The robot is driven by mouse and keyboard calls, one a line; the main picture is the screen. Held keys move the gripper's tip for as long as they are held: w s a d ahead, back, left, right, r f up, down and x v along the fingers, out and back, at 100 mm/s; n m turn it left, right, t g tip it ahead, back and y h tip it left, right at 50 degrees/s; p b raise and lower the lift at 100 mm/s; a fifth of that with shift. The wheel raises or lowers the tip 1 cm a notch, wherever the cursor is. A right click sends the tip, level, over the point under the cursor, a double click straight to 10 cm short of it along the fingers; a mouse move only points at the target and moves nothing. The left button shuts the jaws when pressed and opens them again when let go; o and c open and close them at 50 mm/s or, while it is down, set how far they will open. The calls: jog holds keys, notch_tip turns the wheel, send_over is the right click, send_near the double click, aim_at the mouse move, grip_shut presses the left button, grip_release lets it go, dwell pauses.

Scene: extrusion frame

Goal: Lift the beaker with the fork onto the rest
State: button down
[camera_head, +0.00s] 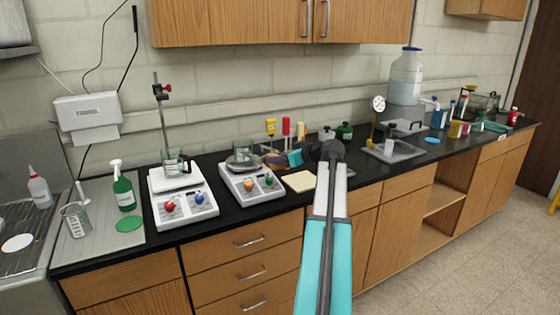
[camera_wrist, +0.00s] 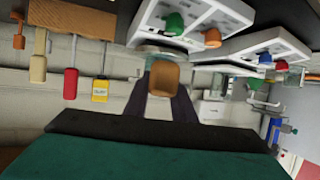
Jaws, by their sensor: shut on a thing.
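My gripper (camera_head: 279,160) reaches over the right hotplate from its right side. In the wrist view my gripper (camera_wrist: 170,92) is shut on a tan handle (camera_wrist: 163,78), apparently the fork's; its far end is largely hidden. A clear beaker (camera_head: 243,149) is at the top plate of the right hotplate, with a dark ring or plate edge around its foot. Glass also shows past the handle in the wrist view (camera_wrist: 158,51). Whether the fork touches the beaker, or the beaker is raised, I cannot tell. I cannot identify the rest for certain.
The left hotplate (camera_head: 184,207) carries another beaker (camera_head: 175,164) beside a stand rod. The right hotplate (camera_head: 253,188) has orange and green knobs. A cream pad (camera_head: 300,181) lies right of it. A green spray bottle (camera_head: 124,187) and another beaker (camera_head: 76,219) stand left.

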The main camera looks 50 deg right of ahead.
jog(key=b, duration=0.3)
send_near(250, 152)
jog(key=shift+x, duration=1.95)
jog(key=shift+w, duration=0.1)
jog(key=shift+r+p, duration=0.3)
jog(key=shift+r, duration=2.2)
dwell(1.0)
dwell(0.7)
